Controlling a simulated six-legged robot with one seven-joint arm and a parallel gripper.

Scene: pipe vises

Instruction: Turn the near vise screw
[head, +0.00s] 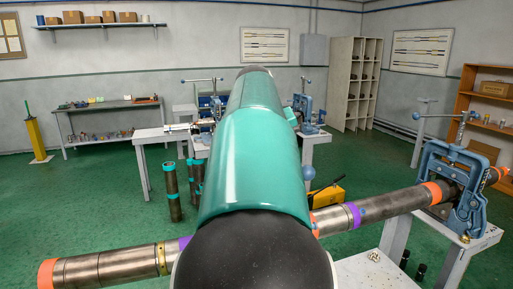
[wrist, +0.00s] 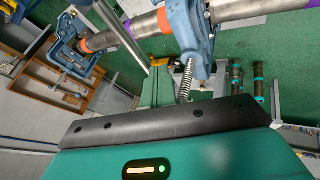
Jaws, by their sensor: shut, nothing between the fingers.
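The near vise (wrist: 190,30) is blue and clamps around a steel pipe at the top of the wrist view. Its threaded screw (wrist: 187,76) runs from the vise toward my gripper (wrist: 160,118) and passes out of sight behind its dark edge. The teal and black gripper body fills the lower wrist view; its fingertips are hidden, and the jaws are shut and empty. I cannot tell whether they touch the screw's handle. In the head view my arm covers the near vise. A blue ball (head: 308,172), like a handle end, shows beside the arm.
Another blue vise (head: 455,185) stands at right on a pale bench, holding the pipe (head: 395,202) with orange and purple bands. A yellow toolbox (head: 325,194) and upright pipes (head: 173,192) stand on the green floor. Further benches with vises are behind my arm.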

